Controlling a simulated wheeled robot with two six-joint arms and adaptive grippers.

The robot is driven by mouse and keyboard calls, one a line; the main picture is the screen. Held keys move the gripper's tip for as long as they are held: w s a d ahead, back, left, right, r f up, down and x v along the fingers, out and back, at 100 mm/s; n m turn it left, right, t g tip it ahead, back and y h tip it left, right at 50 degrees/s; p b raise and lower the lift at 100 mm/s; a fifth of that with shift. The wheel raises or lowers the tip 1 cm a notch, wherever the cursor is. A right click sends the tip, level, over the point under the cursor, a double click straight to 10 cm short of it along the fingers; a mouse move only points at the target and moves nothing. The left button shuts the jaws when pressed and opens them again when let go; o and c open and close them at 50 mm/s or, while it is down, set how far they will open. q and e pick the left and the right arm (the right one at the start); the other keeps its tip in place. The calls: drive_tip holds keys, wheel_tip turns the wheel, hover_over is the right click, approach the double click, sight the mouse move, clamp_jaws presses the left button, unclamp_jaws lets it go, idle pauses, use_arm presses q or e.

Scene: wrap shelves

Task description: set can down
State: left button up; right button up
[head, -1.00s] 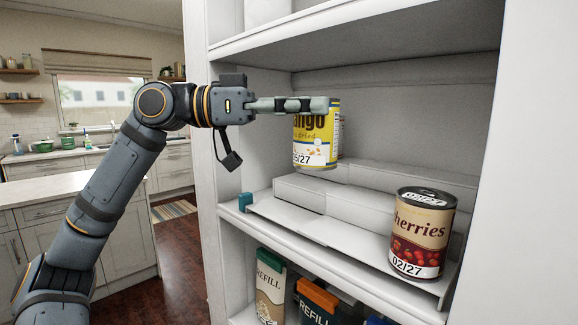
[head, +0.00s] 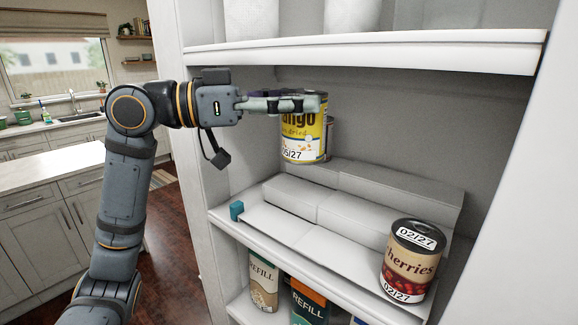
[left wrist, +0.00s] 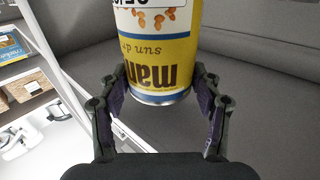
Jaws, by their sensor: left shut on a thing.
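My left gripper (head: 291,104) is shut on a yellow mango can (head: 301,140) with a white 05/27 label, gripping it near its top. The can is upright, held inside the shelf bay above the left part of a white stepped riser (head: 290,200). In the left wrist view the same can (left wrist: 155,50) appears upside down between the two fingers. A cherries can (head: 409,262) marked 02/27 stands on the riser's low front step at the right. A sliver of something behind the mango can is mostly hidden. My right gripper is out of view.
A teal block (head: 236,211) sits at the left front of the riser's shelf. An upper shelf (head: 370,57) runs above the can.

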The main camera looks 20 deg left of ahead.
use_arm(q)
drive_tip(key=w+a+f+p, duration=0.1)
drive_tip(key=w+f, duration=0.2)
drive_tip(key=f, duration=0.1)
drive_tip(key=w+a+f+p, duration=0.2)
drive_tip(key=w+f, duration=0.2)
drive_tip(key=w+a+f+p, duration=0.1)
drive_tip(key=w+f, duration=0.3)
drive_tip(key=shift+w+a+p, duration=0.25)
drive_tip(key=shift+p, duration=0.15)
drive_tip(key=shift+f, duration=0.1)
drive_tip(key=shift+f, duration=0.1)
drive_tip(key=o, duration=1.4)
drive_tip(key=shift+o, duration=0.2)
